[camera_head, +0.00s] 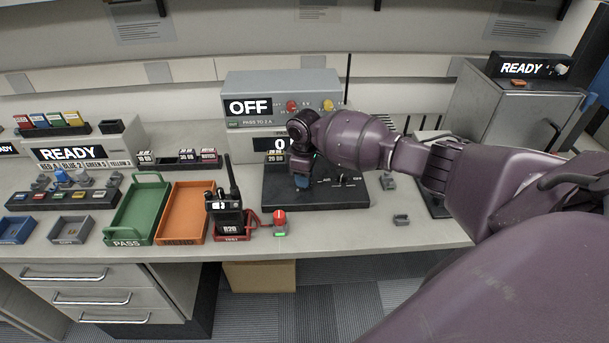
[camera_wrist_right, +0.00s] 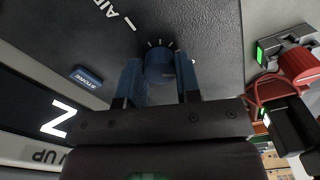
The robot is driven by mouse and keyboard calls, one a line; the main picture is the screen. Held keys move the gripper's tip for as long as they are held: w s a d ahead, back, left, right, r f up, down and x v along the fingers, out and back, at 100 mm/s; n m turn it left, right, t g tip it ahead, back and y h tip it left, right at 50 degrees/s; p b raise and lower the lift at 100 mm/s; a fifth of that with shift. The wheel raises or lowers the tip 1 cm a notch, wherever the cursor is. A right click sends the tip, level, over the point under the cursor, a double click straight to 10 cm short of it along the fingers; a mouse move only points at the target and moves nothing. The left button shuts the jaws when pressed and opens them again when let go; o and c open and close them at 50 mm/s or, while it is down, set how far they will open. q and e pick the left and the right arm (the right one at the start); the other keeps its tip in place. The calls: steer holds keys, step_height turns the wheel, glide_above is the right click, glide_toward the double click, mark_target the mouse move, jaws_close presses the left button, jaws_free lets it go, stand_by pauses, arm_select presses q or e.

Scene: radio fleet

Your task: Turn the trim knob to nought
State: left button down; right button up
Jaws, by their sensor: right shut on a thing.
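The trim knob (camera_wrist_right: 159,70) is a round blue knob on a black panel, with white tick marks around its far side in the right wrist view. My right gripper (camera_wrist_right: 158,80) is shut on it, with one blue finger at each side. In the head view, my right gripper (camera_head: 302,182) reaches down onto the black panel (camera_head: 285,200) and hides the knob. The knob's pointer mark and the figures on its scale cannot be read. My left gripper is out of view.
A blue STORE button (camera_wrist_right: 87,77) sits beside the knob. A handheld radio (camera_head: 229,215) stands in a red cradle left of the panel, near a red-topped knob (camera_head: 280,217). A grey box reading OFF (camera_head: 284,95) stands behind. Green (camera_head: 125,242) and orange trays lie left.

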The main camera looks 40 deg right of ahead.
steer(key=o, duration=0.9)
steer(key=shift+s, duration=0.1)
steer(key=shift+r+p, duration=0.7)
steer(key=shift+r, duration=4.7)
